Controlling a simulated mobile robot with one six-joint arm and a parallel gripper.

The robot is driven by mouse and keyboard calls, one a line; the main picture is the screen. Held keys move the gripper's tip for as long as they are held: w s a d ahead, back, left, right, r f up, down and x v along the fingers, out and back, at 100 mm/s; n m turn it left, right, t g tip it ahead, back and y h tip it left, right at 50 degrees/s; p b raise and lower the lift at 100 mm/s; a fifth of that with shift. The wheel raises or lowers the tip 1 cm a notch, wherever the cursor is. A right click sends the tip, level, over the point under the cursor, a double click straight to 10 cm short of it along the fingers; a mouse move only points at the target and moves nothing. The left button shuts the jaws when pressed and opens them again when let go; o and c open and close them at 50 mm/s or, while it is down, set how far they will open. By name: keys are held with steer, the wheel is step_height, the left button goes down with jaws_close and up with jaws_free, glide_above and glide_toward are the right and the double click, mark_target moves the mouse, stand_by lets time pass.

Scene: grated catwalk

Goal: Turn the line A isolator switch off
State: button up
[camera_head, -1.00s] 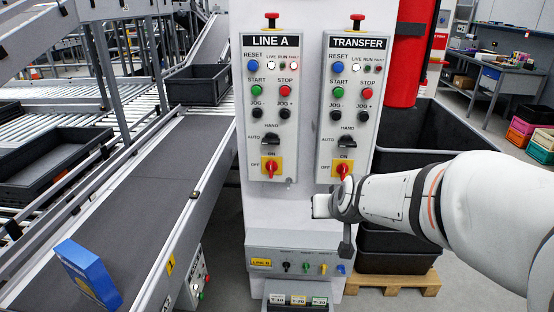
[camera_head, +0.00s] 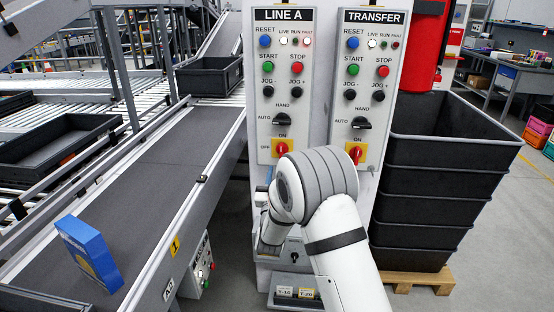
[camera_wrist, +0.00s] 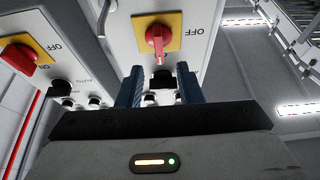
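The line A isolator switch (camera_head: 281,150) is a red handle on a yellow plate, low on the LINE A panel (camera_head: 268,90). Its handle stands upright, toward the ON mark, with OFF to the left. In the wrist view, where the panels show upside down, this isolator (camera_wrist: 157,38) is at the top centre, its handle vertical. My gripper (camera_wrist: 159,78) is open, its two dark blue fingers pointing toward that panel. A black selector knob shows between them, and the isolator shows beyond their tips, apart from them.
The TRANSFER panel (camera_head: 341,85) stands close on the right, with a similar red isolator (camera_head: 356,153). Black selector knobs sit above both isolators. A conveyor (camera_head: 150,180) with a blue box (camera_head: 89,252) runs on the left. Stacked black crates (camera_head: 440,150) stand on the right.

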mark_target(282, 151)
steer(key=x, duration=0.7)
steer(key=shift+p, duration=0.45)
steer(key=shift+w+d, duration=0.1)
steer(key=shift+c, duration=0.3)
